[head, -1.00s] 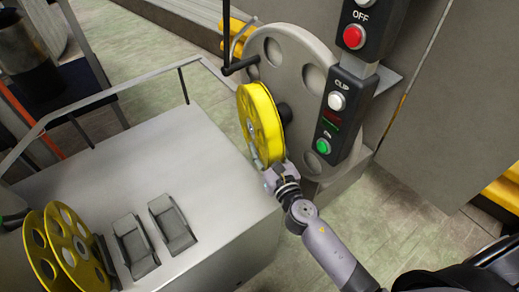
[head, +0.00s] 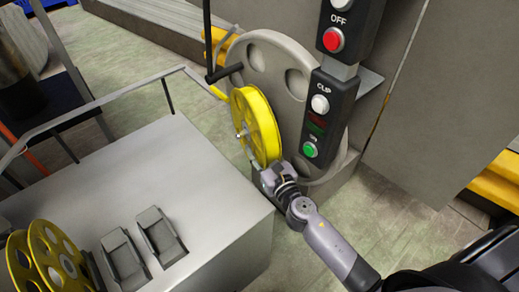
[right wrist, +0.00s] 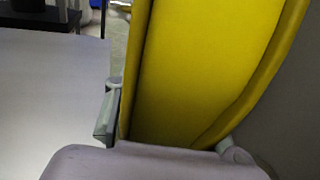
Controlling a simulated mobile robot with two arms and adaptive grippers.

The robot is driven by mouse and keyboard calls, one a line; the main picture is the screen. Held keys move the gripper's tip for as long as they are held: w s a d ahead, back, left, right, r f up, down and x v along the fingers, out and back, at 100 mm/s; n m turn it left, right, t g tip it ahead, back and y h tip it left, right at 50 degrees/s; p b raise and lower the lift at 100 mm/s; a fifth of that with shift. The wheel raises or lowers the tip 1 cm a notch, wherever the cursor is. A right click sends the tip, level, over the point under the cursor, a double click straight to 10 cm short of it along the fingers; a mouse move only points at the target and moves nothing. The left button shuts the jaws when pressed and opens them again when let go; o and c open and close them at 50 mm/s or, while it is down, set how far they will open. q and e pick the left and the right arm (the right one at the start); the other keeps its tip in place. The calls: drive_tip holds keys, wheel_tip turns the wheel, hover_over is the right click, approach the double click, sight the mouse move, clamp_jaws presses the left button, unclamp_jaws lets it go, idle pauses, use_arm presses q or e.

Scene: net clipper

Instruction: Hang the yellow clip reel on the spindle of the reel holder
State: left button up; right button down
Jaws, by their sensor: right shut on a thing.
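The yellow clip reel (head: 255,126) stands upright in front of the round grey disc of the reel holder (head: 284,66) in the head view. A short metal tip (head: 241,132) shows at the reel's left face, apparently the spindle end passing through its centre. My right gripper (head: 268,178) is shut on the reel's lower rim. In the right wrist view its fingers (right wrist: 165,135) sit on both sides of the yellow reel (right wrist: 190,70), which fills most of the picture. The reel hides the rest of the spindle. My left gripper is not seen.
A control panel (head: 328,110) with red, white and green buttons stands right of the reel.

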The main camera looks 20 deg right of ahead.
drive_tip(key=shift+w+d+r, duration=0.1)
drive_tip(key=shift+d+r, duration=0.1)
drive_tip(key=c, duration=1.5)
unclamp_jaws()
drive_tip(key=o, duration=0.5)
drive_tip(key=shift+f, duration=0.15)
drive_tip(key=shift+o, duration=0.3)
drive_tip(key=shift+a, duration=0.1)
drive_tip(key=shift+f, duration=0.15)
drive_tip(key=s, duration=0.8)
drive_tip(key=shift+d, duration=0.35)
drive_tip(key=shift+s, duration=0.1)
